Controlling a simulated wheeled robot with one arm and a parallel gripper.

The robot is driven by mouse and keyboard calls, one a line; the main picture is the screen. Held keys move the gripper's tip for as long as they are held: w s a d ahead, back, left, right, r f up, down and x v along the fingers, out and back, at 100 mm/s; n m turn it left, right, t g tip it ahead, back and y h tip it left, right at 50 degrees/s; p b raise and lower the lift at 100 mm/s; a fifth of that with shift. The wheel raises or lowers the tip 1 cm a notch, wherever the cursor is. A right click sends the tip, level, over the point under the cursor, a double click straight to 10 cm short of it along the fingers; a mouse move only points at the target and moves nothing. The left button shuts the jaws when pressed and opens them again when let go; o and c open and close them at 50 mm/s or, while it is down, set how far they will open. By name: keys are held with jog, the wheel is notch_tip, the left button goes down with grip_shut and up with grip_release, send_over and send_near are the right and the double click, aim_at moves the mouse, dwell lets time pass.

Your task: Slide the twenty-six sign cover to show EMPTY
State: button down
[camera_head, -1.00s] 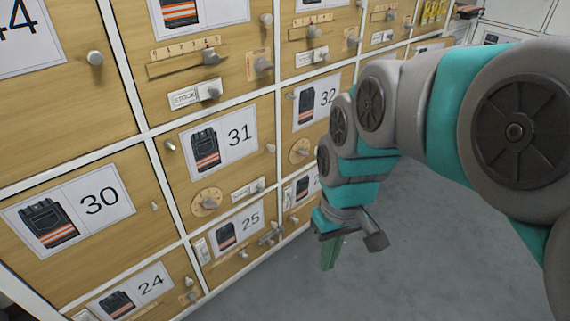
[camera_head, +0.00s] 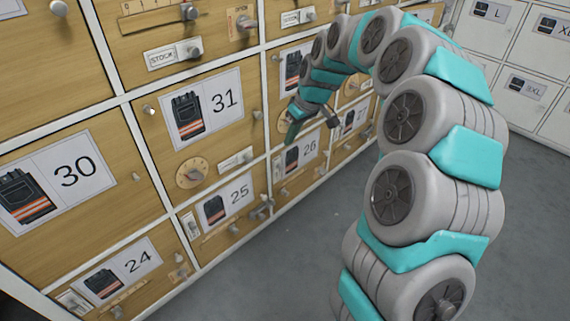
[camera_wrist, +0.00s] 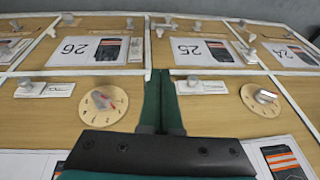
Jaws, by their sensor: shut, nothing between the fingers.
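The twenty-six door (camera_head: 311,151) has a card with dark trousers and "26"; the wrist view shows it upside down (camera_wrist: 90,50). A narrow pale upright strip (camera_head: 277,168), seemingly its sign, is at the door's left side. Its wording and cover position are too small to read. My gripper (camera_head: 291,133) is shut and empty, in front of the lockers near the upper left of door 26. Its green fingers (camera_wrist: 162,75) are together, and the contact with the locker front cannot be told.
Door 25 (camera_head: 228,205) with its own upright sign (camera_head: 189,226) is to the left. Door 31 (camera_head: 208,105) above has a dial (camera_head: 191,174), and a STOCK sign (camera_head: 173,53) is higher up. Knobs project from the doors. The grey floor (camera_head: 290,260) is clear.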

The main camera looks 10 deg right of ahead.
aim_at(282, 166)
jog(key=w+d+f, duration=0.3)
jog(key=w, duration=0.2)
jog(key=shift+w+d+f+t+b, duration=0.2)
jog(key=shift+w+f+t+b, duration=0.15)
jog(key=shift+t, duration=0.05)
jog(key=shift+f, duration=0.1)
jog(key=x, duration=0.9)
jog(key=s+x, duration=0.1)
jog(key=x, duration=0.3)
jog(key=shift+w+f+b, duration=0.15)
jog(key=shift+f+b, duration=0.2)
jog(key=shift+f, duration=0.15)
notch_tip(282, 166, down, 6)
jog(key=b, duration=0.2)
jog(key=shift+f, duration=0.15)
